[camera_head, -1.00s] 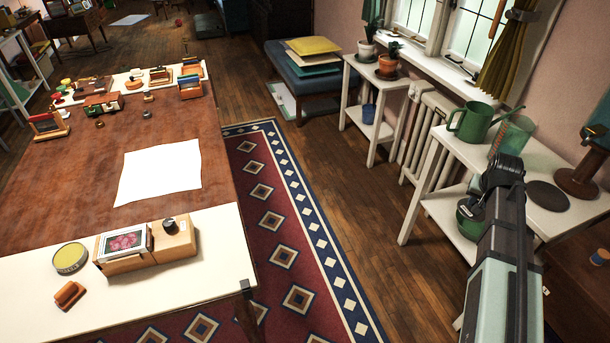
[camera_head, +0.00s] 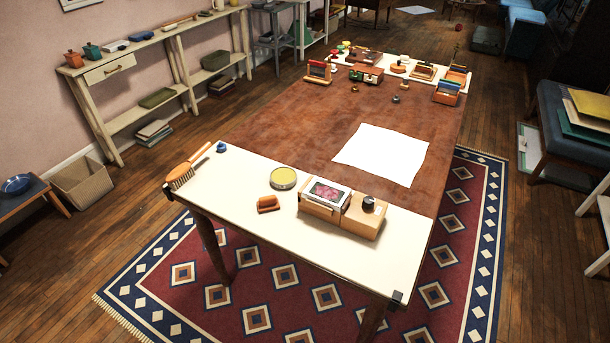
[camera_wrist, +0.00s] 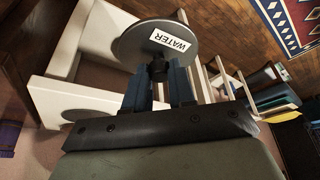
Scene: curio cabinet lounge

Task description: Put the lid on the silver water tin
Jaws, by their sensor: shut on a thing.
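A round grey lid (camera_wrist: 138,45) with a white "WATER" label shows at the top of the wrist view. My gripper (camera_wrist: 160,84) is shut on the dark knob of this lid, and the lid is held up in the air, apart from any surface. In the head view my gripper is not visible. I cannot make out the silver water tin in either current view.
A wall shelf (camera_head: 100,72) stands at left. White furniture (camera_wrist: 75,100) is near my gripper.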

